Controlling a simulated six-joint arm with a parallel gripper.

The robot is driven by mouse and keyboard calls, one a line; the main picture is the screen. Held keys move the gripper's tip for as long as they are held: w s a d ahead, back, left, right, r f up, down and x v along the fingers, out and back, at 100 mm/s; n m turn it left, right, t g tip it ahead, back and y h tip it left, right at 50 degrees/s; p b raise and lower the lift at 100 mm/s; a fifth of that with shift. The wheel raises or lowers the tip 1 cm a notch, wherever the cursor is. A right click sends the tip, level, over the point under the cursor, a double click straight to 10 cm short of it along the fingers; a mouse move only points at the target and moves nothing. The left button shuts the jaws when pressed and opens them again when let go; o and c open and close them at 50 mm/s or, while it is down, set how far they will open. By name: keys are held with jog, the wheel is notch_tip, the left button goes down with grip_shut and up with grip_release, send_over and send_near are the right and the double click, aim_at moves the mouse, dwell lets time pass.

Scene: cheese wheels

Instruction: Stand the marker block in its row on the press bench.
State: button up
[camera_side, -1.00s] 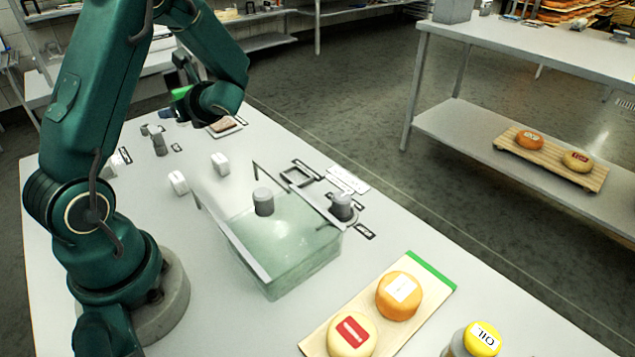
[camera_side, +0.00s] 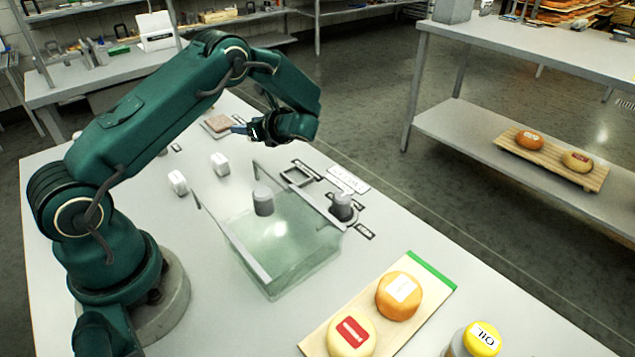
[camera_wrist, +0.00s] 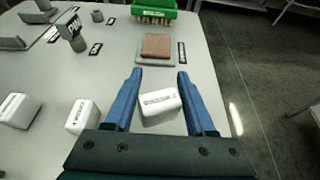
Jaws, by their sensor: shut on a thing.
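In the wrist view a small white block (camera_wrist: 160,103) with a dark printed label lies between the two blue fingers of my gripper (camera_wrist: 160,74). My gripper is shut on it. In the side view my gripper (camera_side: 240,129) is over the back part of the bench (camera_side: 375,275), and the block can hardly be made out there. Two similar white blocks, a nearer one (camera_side: 178,182) and a farther one (camera_side: 220,163), stand apart on the bench. They also show at the left of the wrist view, one at the edge (camera_wrist: 18,110) and one nearer the fingers (camera_wrist: 82,116).
A brown slab (camera_wrist: 157,45) and a green brush (camera_wrist: 153,10) are beyond my fingers. Cheese wheels (camera_side: 400,296) sit at front.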

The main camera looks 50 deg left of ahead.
aim_at(253, 150)
jog(key=shift+f, duration=2.05)
jog(key=o, duration=1.3)
jog(key=shift+f, duration=0.15)
jog(key=shift+o, duration=0.2)
